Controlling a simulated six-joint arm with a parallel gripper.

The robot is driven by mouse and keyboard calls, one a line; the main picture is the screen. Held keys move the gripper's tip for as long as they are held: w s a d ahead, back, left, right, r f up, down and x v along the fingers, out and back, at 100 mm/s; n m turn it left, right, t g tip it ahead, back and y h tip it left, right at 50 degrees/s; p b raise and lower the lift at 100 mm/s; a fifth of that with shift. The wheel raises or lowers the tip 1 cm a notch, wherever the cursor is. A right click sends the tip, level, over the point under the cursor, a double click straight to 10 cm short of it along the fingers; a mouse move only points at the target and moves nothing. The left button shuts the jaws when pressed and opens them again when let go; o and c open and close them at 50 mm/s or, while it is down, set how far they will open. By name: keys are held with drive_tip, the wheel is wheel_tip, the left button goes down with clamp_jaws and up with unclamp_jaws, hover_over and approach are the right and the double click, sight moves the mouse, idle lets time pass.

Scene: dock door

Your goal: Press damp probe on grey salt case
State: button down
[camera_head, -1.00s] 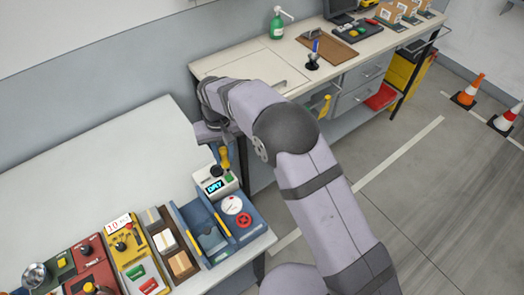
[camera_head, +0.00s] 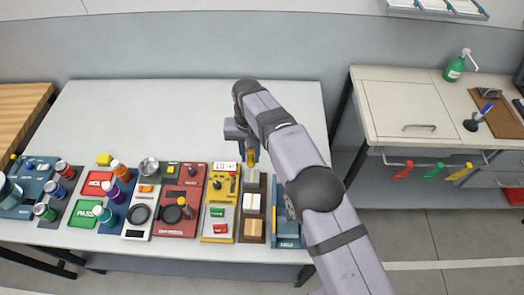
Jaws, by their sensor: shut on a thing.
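My gripper (camera_head: 248,150) is shut on the damp probe (camera_head: 251,158), which has a yellow handle. It holds the probe above the back end of the brown tray (camera_head: 264,222). The tray holds a pale block (camera_head: 252,202) and a tan box (camera_head: 253,229); a small greyish piece (camera_head: 250,180) lies at its back, below the probe. I cannot tell for sure which of these is the grey salt case. I cannot tell whether the probe tip touches anything. The damp meter is hidden behind my arm.
A yellow panel (camera_head: 218,212) stands close left of the tray, with a red panel (camera_head: 181,205) beyond it. A blue unit (camera_head: 288,228) stands at right, partly behind my arm. The white table (camera_head: 180,120) is clear at the back.

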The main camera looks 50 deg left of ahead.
sight(251, 165)
drive_tip(key=shift+f, duration=0.1)
drive_tip(key=shift+f+b, duration=2)
drive_tip(key=shift+f, duration=0.95)
drive_tip(key=shift+d+f+b, duration=0.1)
drive_tip(key=shift+f+b, duration=0.3)
drive_tip(key=shift+f, duration=0.15)
idle(0.5)
drive_tip(key=shift+r+p, duration=2.3)
drive_tip(key=shift+r, duration=1.25)
drive_tip(key=shift+w, duration=0.1)
